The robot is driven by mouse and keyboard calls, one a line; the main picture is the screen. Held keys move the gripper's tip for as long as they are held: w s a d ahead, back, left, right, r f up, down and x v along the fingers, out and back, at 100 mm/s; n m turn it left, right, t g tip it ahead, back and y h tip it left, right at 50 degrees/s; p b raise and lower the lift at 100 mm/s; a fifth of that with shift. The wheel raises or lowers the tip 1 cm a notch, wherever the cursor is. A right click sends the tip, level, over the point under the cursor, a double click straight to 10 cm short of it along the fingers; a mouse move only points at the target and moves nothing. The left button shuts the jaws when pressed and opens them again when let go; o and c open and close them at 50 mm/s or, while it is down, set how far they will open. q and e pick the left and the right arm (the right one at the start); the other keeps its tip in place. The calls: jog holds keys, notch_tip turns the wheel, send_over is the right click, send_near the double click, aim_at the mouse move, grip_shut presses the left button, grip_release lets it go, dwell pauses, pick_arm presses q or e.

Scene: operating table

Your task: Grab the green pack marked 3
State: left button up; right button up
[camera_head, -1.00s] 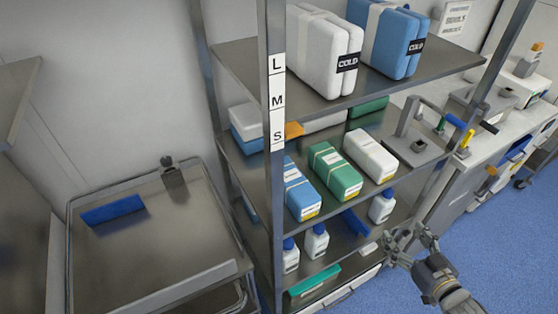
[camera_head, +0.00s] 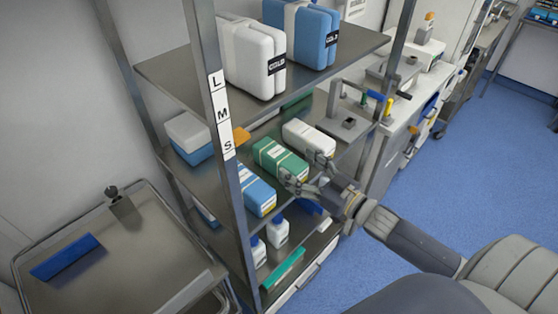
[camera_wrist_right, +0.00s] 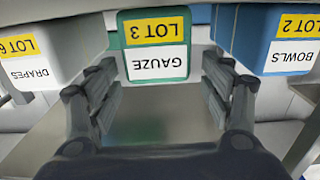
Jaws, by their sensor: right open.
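The green pack (camera_head: 278,158) lies on the middle shelf between a blue pack and a white pack. In the right wrist view its end label reads LOT 3 and GAUZE, upside down, on the green pack (camera_wrist_right: 155,45). My right gripper (camera_head: 306,178) is at the front end of the green pack, and its fingers hide part of that end. In the right wrist view my right gripper (camera_wrist_right: 160,85) is open, with one finger on each side of the label end and nothing held. My left gripper is not in view.
The blue pack (camera_head: 256,190), LOT 2 BOWLS, and the white pack (camera_head: 308,138), LOT 6 DRAPES, stand close on either side. The upper shelf (camera_head: 180,75) holds COLD packs above. A shelf post (camera_head: 222,140) stands at left. A tray cart (camera_head: 130,250) is at far left.

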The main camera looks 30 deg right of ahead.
aim_at(286, 158)
jog(key=p+x, duration=0.1)
jog(key=x, duration=0.3)
jog(key=shift+d+p, duration=0.1)
jog(key=shift+p, duration=0.2)
jog(key=shift+w+a+f, duration=0.2)
jog(key=shift+w+a, duration=0.05)
jog(key=shift+w, duration=0.25)
jog(key=shift+c, duration=0.3)
jog(key=c, duration=1.3)
